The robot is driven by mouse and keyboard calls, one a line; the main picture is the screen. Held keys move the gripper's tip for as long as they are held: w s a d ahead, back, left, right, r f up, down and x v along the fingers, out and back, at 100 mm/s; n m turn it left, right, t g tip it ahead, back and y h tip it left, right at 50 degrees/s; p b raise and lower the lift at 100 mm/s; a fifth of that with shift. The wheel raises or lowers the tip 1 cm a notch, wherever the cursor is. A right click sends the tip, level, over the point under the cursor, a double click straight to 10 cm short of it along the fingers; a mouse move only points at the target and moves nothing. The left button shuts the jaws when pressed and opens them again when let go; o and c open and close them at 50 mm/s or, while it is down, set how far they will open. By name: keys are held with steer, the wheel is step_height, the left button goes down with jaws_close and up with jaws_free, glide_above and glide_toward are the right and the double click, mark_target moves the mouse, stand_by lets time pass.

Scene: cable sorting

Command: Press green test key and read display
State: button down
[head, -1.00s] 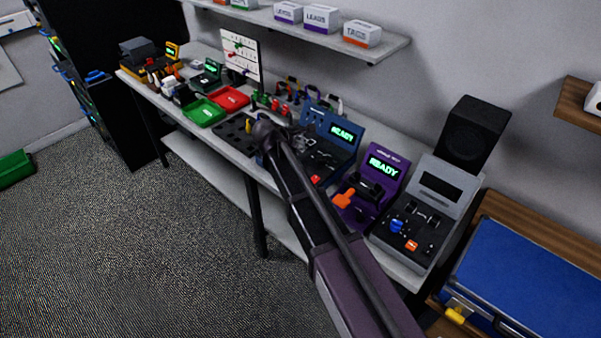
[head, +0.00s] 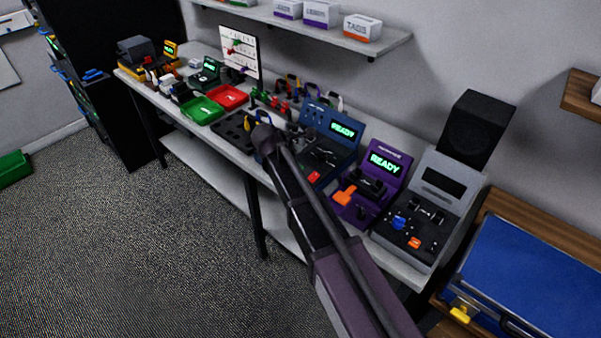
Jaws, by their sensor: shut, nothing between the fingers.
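My gripper (head: 264,138) is at the end of my dark arm, over the front edge of the bench beside the black slotted tray (head: 229,132). It is shut and empty; its fingers are small and hard to make out. To its right stand a blue tester (head: 318,116) with a lit READY display (head: 343,131) and a purple tester (head: 391,150) with a lit READY display (head: 384,162). A grey tester (head: 462,191) has a dark display (head: 442,181). A dark green unit (head: 208,74) with a small lit display stands farther left. I cannot make out a green key.
Green (head: 201,110) and red (head: 229,97) trays lie left of the black tray. A white board (head: 239,50) and several cables on a rack (head: 292,92) stand behind. A black speaker (head: 476,128) is at the back right. The carpeted floor in front is clear.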

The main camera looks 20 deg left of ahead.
steer(key=shift+f+b, duration=2.4)
steer(key=shift+f, duration=0.3)
steer(key=shift+f, duration=0.25)
steer(key=shift+w+f+b, duration=0.15)
steer(key=shift+f+b, duration=0.1)
steer(key=shift+b, duration=0.2)
steer(key=shift+f+b, duration=0.35)
steer(key=shift+r, duration=0.2)
stand_by(0.5)
steer(key=shift+r+p, duration=0.65)
steer(key=shift+p, duration=0.15)
